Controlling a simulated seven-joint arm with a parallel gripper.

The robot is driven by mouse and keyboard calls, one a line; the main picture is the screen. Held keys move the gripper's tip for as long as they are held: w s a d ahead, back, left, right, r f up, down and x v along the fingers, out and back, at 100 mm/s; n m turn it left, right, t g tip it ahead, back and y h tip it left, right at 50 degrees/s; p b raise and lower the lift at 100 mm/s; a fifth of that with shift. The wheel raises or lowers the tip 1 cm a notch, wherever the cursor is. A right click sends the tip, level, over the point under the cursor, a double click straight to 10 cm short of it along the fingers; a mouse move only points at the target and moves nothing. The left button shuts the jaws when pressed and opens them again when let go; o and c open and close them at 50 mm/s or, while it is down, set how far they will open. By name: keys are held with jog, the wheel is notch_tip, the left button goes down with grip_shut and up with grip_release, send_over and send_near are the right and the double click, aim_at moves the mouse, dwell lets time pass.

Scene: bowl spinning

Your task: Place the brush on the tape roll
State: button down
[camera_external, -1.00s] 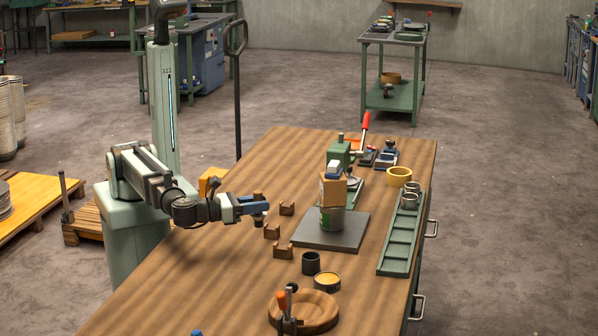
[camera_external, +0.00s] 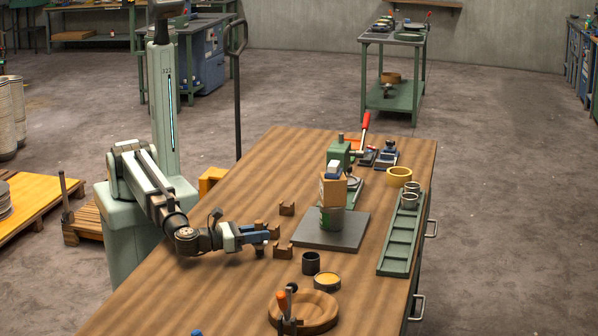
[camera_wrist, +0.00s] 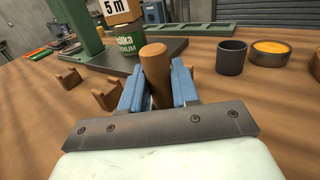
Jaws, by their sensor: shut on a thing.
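My gripper (camera_external: 262,238) is low over the left part of the workbench, close to small brown cradle blocks. In the wrist view its blue fingers (camera_wrist: 157,88) are shut on a brown rounded wooden piece (camera_wrist: 155,70), which looks like the brush's handle. It stands up between the fingers. No bristles show, and its lower end is hidden. The tape roll (camera_external: 399,175) is a yellow ring lying flat at the far right of the bench, well away from my gripper. It does not show in the wrist view.
Cradle blocks (camera_external: 287,208) stand beside my gripper. A green tin with a box on top (camera_external: 332,190) stands on a dark plate (camera_external: 305,237) between gripper and tape roll. A dark cup (camera_external: 311,263), yellow-filled tin (camera_external: 327,281), wooden disc (camera_external: 318,312) and green tray (camera_external: 394,248) lie nearby.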

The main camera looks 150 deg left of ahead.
jog(key=shift+f, duration=0.3)
jog(key=c, duration=0.8)
grip_release()
jog(key=shift+c, duration=0.2)
jog(key=shift+r, duration=0.2)
jog(key=v, duration=1.2)
jog(key=shift+c, duration=0.2)
